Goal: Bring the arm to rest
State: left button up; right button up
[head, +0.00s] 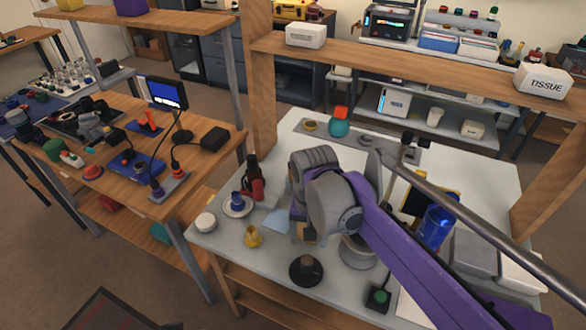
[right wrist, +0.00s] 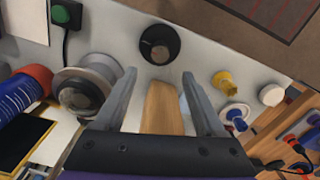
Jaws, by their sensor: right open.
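My right arm reaches in from the lower right of the head view over the white workbench (head: 215,242). My right gripper (head: 300,232) points down over the bench and is partly hidden by my own wrist. In the right wrist view its two grey fingers (right wrist: 162,98) stand apart. A tan wooden piece (right wrist: 162,108) shows between them, with gaps on both sides. I cannot tell its height below the fingers. My left gripper is in neither view.
A blue cylinder (head: 435,227) and grey tray (head: 474,252) stand right. A wooden shelf (head: 420,72) spans the back.

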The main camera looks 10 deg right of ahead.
jog(key=s+d+f+n+t+p, duration=0.1)
jog(key=s+d+n+t+p, duration=0.1)
jog(key=s, duration=0.5)
jog(key=s+d+f+n+t+p, duration=0.1)
jog(key=s+d+t+p, duration=0.1)
jog(key=s+d, duration=0.3)
jog(key=shift+s+n+t+p, duration=0.4)
jog(key=shift+s+t, duration=0.3)
jog(key=shift+s, duration=0.35)
